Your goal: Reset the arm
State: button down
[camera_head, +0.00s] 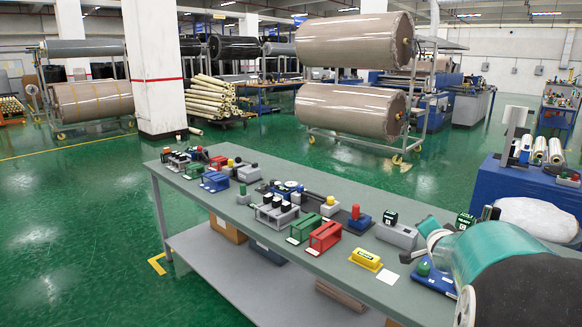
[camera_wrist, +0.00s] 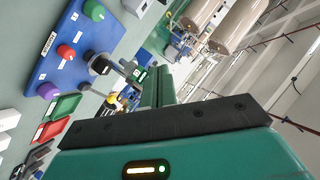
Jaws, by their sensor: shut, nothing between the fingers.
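My gripper (camera_wrist: 157,76) shows in the wrist view as two teal fingers close together beyond a black bar and a teal housing with a small lit indicator. It is shut, with nothing held between the fingers. In the head view my teal and dark arm fills the lower right corner, over the right end of the table; I cannot make out the fingertips there. In the wrist view the table appears tilted on the left side, with a blue board (camera_wrist: 66,50) carrying green, red, purple and black knobs.
A long grey table (camera_head: 230,205) holds several small fixtures, including a red bracket (camera_head: 325,236), a green bracket (camera_head: 304,229) and a yellow block (camera_head: 365,259). Large wrapped rolls (camera_head: 350,110) stand on a rack behind. A white pillar (camera_head: 152,75) stands at back left. Green floor (camera_head: 70,225) is clear at left.

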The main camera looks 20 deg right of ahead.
jog(key=s+a+r+n+g+y, duration=0.15)
jog(key=a+n, duration=0.35)
jog(key=a, duration=1.2)
jog(key=s+a+f+n+g+y, duration=0.1)
jog(key=s+a+n, duration=0.5)
jog(key=a, duration=0.6)
jog(key=s+a+f+n+g+y, duration=0.2)
jog(key=s+a+n+y, duration=0.4)
jog(key=s+a, duration=0.4)
jog(key=a, duration=0.3)
jog(key=shift+s+a+f+g, duration=0.3)
jog(key=shift+s+g, duration=0.05)
jog(key=shift+d, duration=0.15)
